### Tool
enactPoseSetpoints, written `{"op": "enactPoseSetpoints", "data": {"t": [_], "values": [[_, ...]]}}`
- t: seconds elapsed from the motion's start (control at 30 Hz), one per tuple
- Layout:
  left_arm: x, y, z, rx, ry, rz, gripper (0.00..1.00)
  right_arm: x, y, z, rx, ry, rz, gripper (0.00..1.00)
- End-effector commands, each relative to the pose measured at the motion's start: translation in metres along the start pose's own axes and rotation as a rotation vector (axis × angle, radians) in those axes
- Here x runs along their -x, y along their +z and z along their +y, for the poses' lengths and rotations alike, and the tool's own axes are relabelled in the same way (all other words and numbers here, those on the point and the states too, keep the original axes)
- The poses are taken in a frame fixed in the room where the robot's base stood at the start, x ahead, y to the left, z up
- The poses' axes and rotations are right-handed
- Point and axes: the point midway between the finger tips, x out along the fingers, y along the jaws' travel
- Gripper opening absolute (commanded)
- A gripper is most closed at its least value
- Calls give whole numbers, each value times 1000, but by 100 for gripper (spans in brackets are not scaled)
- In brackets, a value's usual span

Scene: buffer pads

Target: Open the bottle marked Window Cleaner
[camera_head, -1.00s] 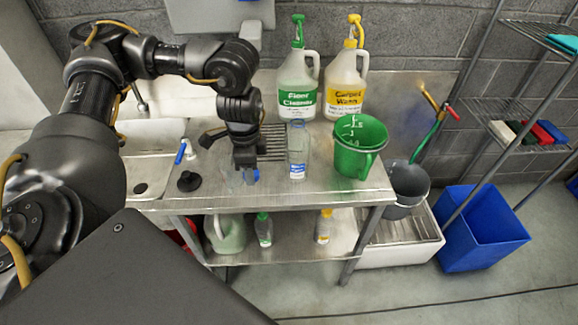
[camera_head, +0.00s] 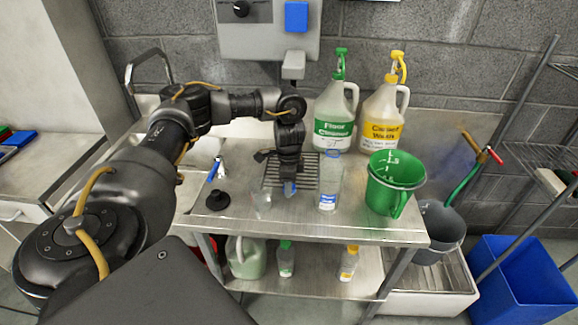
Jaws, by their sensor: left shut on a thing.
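A clear bottle (camera_head: 328,190) with a white and blue label stands upright on the steel counter; its lettering is too small to read. My right gripper is not in view.
A faint clear object (camera_head: 262,203) and a black round piece (camera_head: 217,200) are left of the gripper. A green jug (camera_head: 396,180) stands right of the bottle. The Floor Cleaner (camera_head: 335,117) and Carpet Wash (camera_head: 383,120) jugs stand behind. The counter's front edge (camera_head: 310,237) is clear.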

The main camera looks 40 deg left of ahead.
Motion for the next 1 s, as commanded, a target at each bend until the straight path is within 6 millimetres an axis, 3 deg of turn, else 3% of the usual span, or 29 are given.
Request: {"op": "enactPoseSetpoints", "data": {"t": [0.3, 0.63, 0.67, 0.7, 0.83, 1.0], "values": [[-34, 0, -2, 0, 3, -2, 9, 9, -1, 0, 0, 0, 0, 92], [-38, 0, -3, 0, 3, -1, 9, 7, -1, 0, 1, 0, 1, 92], [-38, 0, -3, 0, 2, 0, 38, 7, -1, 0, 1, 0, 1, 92], [-38, 0, -3, 0, 2, 0, 43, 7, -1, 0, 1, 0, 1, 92], [-38, 0, -3, 1, 0, 0, 59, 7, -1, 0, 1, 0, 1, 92], [-37, 0, -5, 4, -4, 1, 59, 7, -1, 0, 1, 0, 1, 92]]}}
